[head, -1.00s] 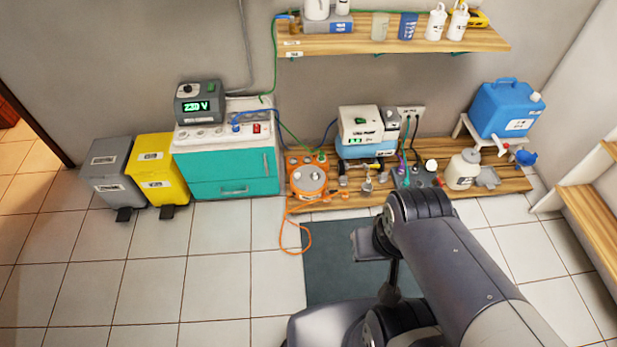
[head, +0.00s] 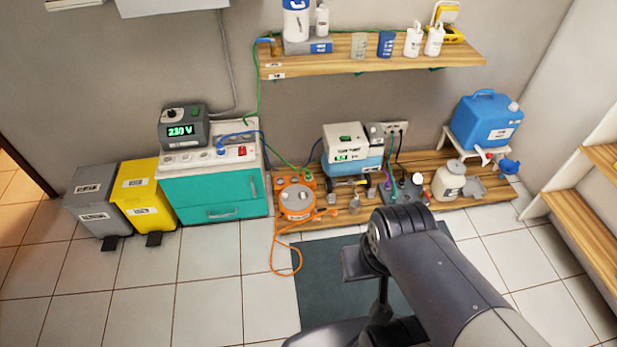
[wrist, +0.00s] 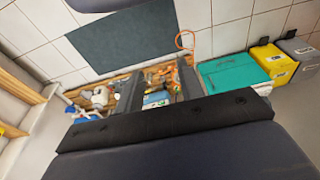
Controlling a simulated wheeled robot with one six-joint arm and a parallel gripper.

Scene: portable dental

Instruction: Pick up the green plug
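A thin green cable runs down the wall to the orange cable reel (head: 297,203) on the low wooden platform. A small green end, which may be the green plug (head: 308,171), shows at the reel's back edge; it is too small to be sure. My gripper (wrist: 157,82) shows in the wrist view as two grey fingers with a clear gap between them, empty. It is well apart from the reel and platform, which appear small beyond the fingers. In the head view my arm covers the front right, and the fingers cannot be made out clearly.
A teal cabinet (head: 215,195) with a 230 V unit stands left of the reel, beside yellow (head: 142,195) and grey bins. A wall shelf (head: 370,62) overhangs the platform (head: 345,217). An orange cord loops on the floor. A dark mat (head: 325,290) and open tiles lie in front.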

